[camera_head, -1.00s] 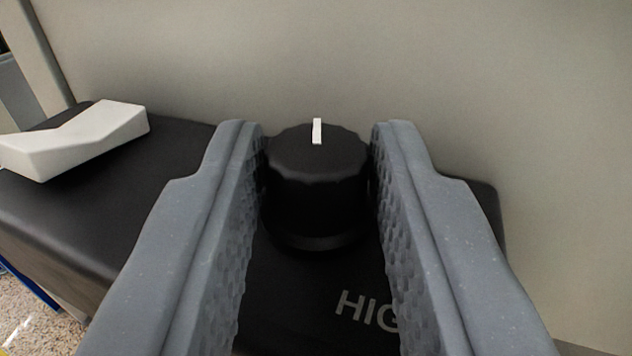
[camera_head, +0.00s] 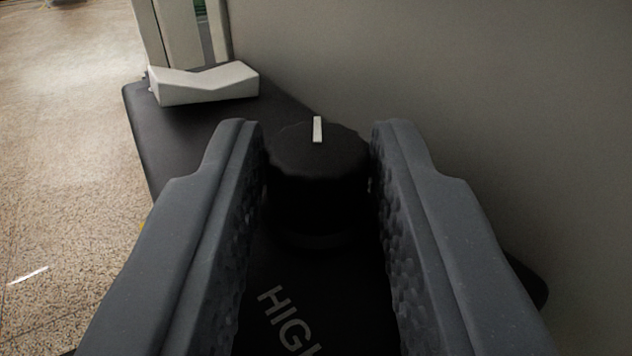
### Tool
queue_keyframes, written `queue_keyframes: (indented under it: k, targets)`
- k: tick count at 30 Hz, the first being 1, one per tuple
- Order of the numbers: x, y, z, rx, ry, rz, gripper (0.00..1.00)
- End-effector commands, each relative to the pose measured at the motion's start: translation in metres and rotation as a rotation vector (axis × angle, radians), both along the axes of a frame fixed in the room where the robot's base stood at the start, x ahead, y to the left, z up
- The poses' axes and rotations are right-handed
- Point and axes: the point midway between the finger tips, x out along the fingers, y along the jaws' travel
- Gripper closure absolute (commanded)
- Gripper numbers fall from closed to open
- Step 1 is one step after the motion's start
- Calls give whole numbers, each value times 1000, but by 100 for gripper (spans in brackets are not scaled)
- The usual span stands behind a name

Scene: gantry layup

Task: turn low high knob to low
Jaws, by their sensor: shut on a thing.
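The low high knob (camera_head: 317,180) is black with a scalloped edge and a white pointer line on top. It stands on a black panel (camera_head: 185,135). The pointer faces the far side in the picture, away from me. My gripper (camera_head: 317,160) has one grey textured finger on each side of the knob and is shut on it. No "LOW" lettering shows.
A white rocker switch (camera_head: 205,84) sits on the panel to the upper left. A grey wall (camera_head: 500,120) rises close behind and to the right. Speckled floor (camera_head: 70,170) lies open at the left, beyond the panel's edge.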

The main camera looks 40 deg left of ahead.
Motion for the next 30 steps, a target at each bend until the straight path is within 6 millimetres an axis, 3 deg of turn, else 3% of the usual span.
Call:
queue_keyframes:
  k: [15, 30]
  targets:
    - [4, -4, -1, 2, -4, 240, 96]
    - [4, -4, 1, 2, 0, 296, 96]
